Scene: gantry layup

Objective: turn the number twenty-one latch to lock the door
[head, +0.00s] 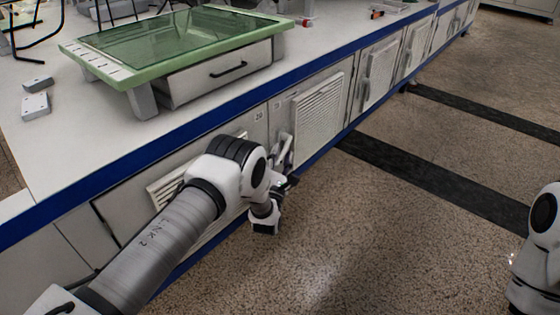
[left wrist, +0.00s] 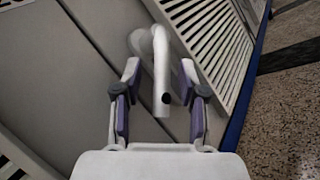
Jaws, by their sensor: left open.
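The number twenty-one latch (head: 284,146) is a pale lever on the cabinet front, beside the louvered door (head: 318,108). My left gripper (left wrist: 160,88) is open, with one finger on each side of the bar. I see gaps between the bar and both fingers, and no clear contact. In the head view the gripper (head: 288,176) is partly hidden by my own wrist, close to the latch. My right gripper is out of view.
A number 20 label (head: 259,117) is left of the latch. More louvered doors with latches (head: 366,66) continue along the cabinet. The bench's blue edge (head: 170,155) runs above, with a green-framed glass table (head: 180,45) on top. The speckled floor (head: 400,240) in front is clear.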

